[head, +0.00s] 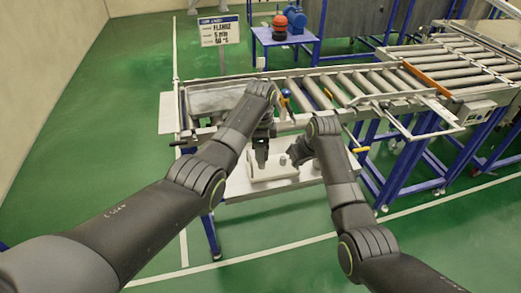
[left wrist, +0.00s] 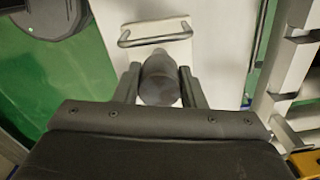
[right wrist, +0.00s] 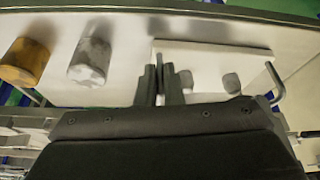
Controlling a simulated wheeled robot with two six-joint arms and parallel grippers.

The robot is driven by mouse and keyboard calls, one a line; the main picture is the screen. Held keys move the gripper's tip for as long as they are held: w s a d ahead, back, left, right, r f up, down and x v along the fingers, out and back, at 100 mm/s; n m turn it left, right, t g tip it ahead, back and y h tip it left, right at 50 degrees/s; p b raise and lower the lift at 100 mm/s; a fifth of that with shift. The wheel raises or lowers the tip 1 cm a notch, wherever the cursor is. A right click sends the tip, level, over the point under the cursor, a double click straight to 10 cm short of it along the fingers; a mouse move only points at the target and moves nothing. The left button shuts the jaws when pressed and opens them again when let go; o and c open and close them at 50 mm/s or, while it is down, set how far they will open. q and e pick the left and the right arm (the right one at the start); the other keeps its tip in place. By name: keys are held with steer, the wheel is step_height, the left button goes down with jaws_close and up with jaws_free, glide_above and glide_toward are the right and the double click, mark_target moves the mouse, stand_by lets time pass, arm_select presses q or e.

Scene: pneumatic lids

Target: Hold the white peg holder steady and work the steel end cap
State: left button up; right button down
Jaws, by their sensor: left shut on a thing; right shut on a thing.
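The white peg holder (head: 268,181) lies on a pale tray below the conveyor. In the right wrist view the holder (right wrist: 212,57) shows two short grey pegs and a bent handle at its right end. My right gripper (right wrist: 160,84) is nearly closed at the holder's left end, shut on a thin part hidden between the fingers. My left gripper (head: 261,157) is over the holder. In the left wrist view it is shut on a dark grey rounded piece (left wrist: 160,78), close to a wire handle (left wrist: 155,34). A mottled steel end cap (right wrist: 90,62) stands beside the holder.
A brass-coloured cylinder (right wrist: 25,62) stands left of the steel cap. The roller conveyor (head: 345,88) runs behind the tray (head: 232,187). A blue stand (head: 283,37) and a sign (head: 220,32) are farther back. The green floor at left is clear.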

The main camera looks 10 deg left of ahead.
arm_select(q)
steer(key=shift+f, duration=1.95)
stand_by(0.5)
steer(key=o, duration=1.2)
steer(key=shift+f, duration=0.1)
steer(key=shift+o, duration=0.2)
steer(key=shift+r, duration=3.55)
step_height(320, 180, up, 8)
steer(key=shift+f, duration=0.25)
arm_select(e)
steer(key=c, duration=1.5)
jaws_free()
